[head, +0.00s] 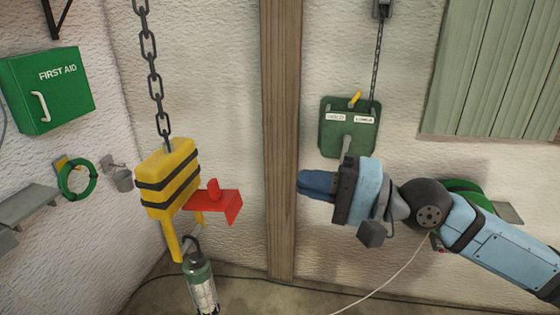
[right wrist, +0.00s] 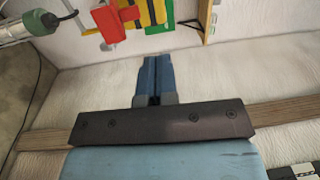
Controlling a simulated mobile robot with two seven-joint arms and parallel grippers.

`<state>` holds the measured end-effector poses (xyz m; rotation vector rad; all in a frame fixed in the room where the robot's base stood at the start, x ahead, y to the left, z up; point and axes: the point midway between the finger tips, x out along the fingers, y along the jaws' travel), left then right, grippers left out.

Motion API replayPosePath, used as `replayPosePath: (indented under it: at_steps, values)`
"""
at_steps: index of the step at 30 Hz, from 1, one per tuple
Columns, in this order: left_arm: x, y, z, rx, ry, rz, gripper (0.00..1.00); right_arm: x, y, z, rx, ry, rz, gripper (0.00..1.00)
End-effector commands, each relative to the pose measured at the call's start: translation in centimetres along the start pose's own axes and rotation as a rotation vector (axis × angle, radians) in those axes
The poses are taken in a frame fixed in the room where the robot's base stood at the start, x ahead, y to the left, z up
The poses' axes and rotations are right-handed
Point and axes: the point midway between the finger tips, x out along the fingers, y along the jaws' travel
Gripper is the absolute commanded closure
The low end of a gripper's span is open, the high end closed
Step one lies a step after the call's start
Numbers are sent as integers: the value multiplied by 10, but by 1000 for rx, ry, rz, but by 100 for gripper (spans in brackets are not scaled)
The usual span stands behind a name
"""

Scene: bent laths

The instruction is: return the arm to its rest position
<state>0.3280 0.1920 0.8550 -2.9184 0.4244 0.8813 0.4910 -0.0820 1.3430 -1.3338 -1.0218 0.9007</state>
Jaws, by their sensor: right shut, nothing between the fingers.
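My right gripper (head: 302,182) is in the middle right of the head view. Its blue fingers are together and empty and point left, their tips at the right edge of the wooden post in the picture. I cannot tell the gap to the post. In the right wrist view the closed fingers (right wrist: 151,78) show with nothing between them. My right arm, pale blue with a dark joint, comes in from the lower right. My left gripper and arm are not in view.
A yellow-black hoist block (head: 168,178) with a red part (head: 218,204) hangs from a chain (head: 151,62); a caged lamp (head: 200,283) hangs below. The wooden post (head: 281,120) stands mid-view. A green switch box (head: 335,140) is above my gripper. A first aid box (head: 48,88) is left.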

Motion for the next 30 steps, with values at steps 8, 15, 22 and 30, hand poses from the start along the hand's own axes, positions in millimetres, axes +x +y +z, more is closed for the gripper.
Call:
replayPosePath:
  at_steps: [8, 15, 22, 30]
  values:
    - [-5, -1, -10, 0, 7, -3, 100, 4, 79, -12, -281, 164, 8, 100]
    - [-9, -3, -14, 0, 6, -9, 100, -18, 180, -13, -573, 364, 174, 100]
    - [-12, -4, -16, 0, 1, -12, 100, -70, 292, 14, -818, 470, 506, 100]
    - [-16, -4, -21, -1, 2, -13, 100, -155, 408, 92, -1030, 367, 975, 100]
